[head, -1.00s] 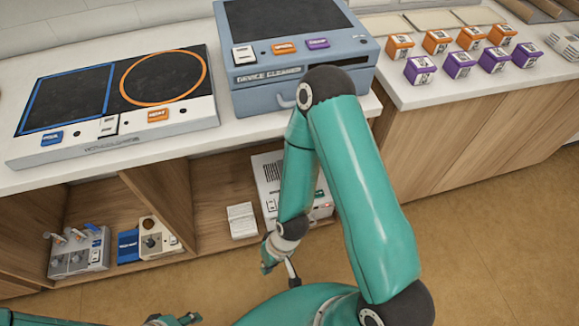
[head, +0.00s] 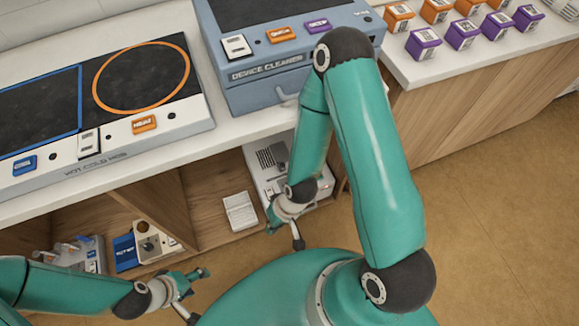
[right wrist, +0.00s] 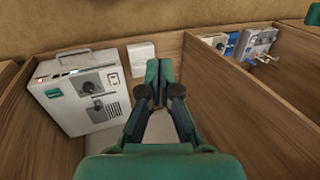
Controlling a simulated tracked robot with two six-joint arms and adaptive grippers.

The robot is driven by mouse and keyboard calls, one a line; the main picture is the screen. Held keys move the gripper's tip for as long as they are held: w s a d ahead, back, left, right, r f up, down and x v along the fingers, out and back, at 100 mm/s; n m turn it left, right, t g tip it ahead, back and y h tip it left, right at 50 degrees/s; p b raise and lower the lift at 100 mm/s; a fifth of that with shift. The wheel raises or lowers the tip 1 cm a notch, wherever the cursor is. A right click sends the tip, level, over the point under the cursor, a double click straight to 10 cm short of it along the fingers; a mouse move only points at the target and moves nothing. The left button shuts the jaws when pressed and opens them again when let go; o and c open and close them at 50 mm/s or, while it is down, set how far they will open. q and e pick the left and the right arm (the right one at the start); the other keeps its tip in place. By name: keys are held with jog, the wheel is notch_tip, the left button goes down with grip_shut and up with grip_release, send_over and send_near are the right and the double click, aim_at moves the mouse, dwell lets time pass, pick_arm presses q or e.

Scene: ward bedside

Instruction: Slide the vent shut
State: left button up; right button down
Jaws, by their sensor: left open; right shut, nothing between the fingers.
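A white device (head: 312,188) stands in the open shelf bay under the counter. A dark slotted grille, likely the vent (head: 265,158), shows on it in the head view, partly beside my right arm. In the right wrist view the device (right wrist: 65,115) is at the left, with a handle, a knob and a slotted grille (right wrist: 112,110). I cannot tell how far the vent is open. My right gripper (head: 285,232) is shut and empty, apart from the device; its fingers (right wrist: 159,66) point into the bay, right of the device. My left gripper (head: 197,292) is open and empty, left of it.
A small white box (head: 240,210) lies in the same bay. A wooden divider (head: 165,198) separates it from a bay with other equipment (head: 150,245). Above are the counter with a hot-cold hob (head: 100,160) and the device cleaner (head: 285,85). The floor at right is clear.

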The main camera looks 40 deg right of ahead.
jog(key=w+d+f+m+t+b, duration=0.2)
jog(key=w+d+f+t+b, duration=0.1)
jog(key=w+d+f+b, duration=0.3)
jog(key=w+d+f+m+t+b, duration=0.2)
jog(key=w+d+f+b, duration=0.4)
jog(key=f+b, duration=0.3)
jog(key=w+d+f+m+t+b, duration=0.3)
jog(key=w+d+f+t+b, duration=0.2)
jog(key=d+f+b, duration=0.3)
jog(key=shift+w+d+b, duration=0.1)
jog(key=shift+w+b, duration=0.2)
jog(key=shift+w, duration=0.25)
jog(key=d+f+t+b, duration=0.1)
jog(key=d+b, duration=0.1)
jog(key=s+d+f+m+t+y+b, duration=0.1)
jog(key=d+f+b, duration=0.1)
jog(key=d+b, duration=0.1)
jog(key=d+f+t+b, duration=0.1)
jog(key=d+b, duration=0.1)
jog(key=d, duration=0.1)
jog(key=shift+s+f+m+y+b, duration=0.15)
jog(key=shift+f+m+y+b, duration=0.1)
jog(key=shift+m+y+b, duration=0.05)
jog(key=b+x, duration=0.2)
jog(key=x, duration=0.7)
jog(key=shift+w+a+r+b, duration=0.1)
jog(key=shift+w+b, duration=0.2)
jog(key=shift+b, duration=0.1)
pick_arm(q)
notch_tip(320, 180, down, 35)
